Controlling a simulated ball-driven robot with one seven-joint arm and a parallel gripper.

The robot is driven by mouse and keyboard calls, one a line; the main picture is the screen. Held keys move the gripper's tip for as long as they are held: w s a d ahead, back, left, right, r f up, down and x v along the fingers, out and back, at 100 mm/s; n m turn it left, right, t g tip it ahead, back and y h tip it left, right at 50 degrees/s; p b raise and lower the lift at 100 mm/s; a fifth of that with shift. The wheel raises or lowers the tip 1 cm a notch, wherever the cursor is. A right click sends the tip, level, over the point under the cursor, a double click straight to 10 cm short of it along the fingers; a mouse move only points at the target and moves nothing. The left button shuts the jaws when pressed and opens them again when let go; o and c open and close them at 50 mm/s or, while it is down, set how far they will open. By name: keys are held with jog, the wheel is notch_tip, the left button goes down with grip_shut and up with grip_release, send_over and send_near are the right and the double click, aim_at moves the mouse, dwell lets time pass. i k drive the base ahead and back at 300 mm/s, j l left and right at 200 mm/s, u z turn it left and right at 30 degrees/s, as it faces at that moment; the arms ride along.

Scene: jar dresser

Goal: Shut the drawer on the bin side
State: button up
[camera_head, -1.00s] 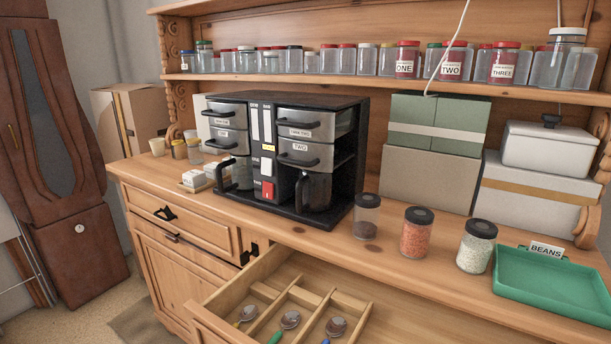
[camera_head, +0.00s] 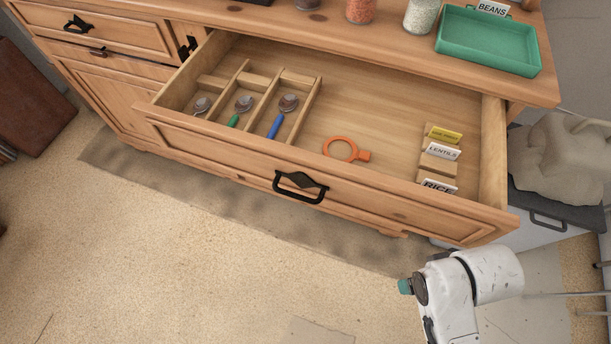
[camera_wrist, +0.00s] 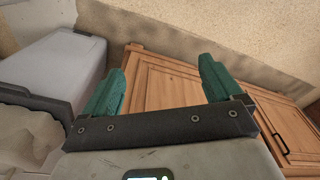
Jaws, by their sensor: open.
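The wooden drawer on the bin side (camera_head: 230,152) stands pulled well out of the dresser in the head view. A black handle (camera_head: 300,187) is at the middle of its front. Inside are several spoons in a divided section, an orange ring (camera_head: 345,150) and several label cards (camera_head: 440,152). My gripper (camera_head: 405,287) is in front of the drawer, below its right front corner in the picture and apart from it. In the wrist view my gripper (camera_wrist: 163,82) has its two teal fingers spread with nothing between them. Wooden dresser panels (camera_wrist: 185,95) show beyond them.
A grey bin (camera_head: 538,225) with a beige bag (camera_head: 560,165) stands right of the drawer. The left drawer (camera_head: 100,30) is shut. A green tray (camera_head: 487,42) and jars stand on the top. The floor in front is mostly clear.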

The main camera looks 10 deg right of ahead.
aim_at(390, 113)
jog(key=k+u, duration=0.2)
jog(key=u, duration=0.15)
jog(key=k+u, duration=0.2)
jog(key=u, duration=0.15)
